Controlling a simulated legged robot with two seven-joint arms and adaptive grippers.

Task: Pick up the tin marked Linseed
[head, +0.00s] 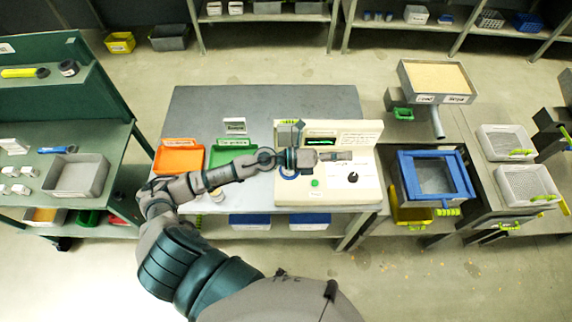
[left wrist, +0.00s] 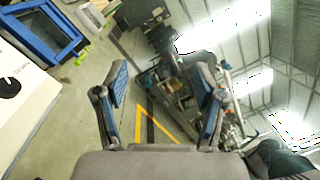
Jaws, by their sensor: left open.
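I cannot make out a tin marked Linseed in either view; the small labels are too blurred to read. A small round container (head: 216,195) stands partly behind my left arm, near the front edge of the middle table, and its marking is not legible. My left gripper (head: 335,156) reaches over the cream machine at the table's right side. In the left wrist view the left gripper (left wrist: 162,92) has its two blue-padded fingers spread, with nothing between them. My right gripper is in neither view.
An orange tray (head: 178,160) and a green tray (head: 222,154) lie left on the table, near a small sign (head: 235,126). The cream machine (head: 364,195) has a black knob. A blue-framed box (head: 407,178) stands to the right. The table's back left is clear.

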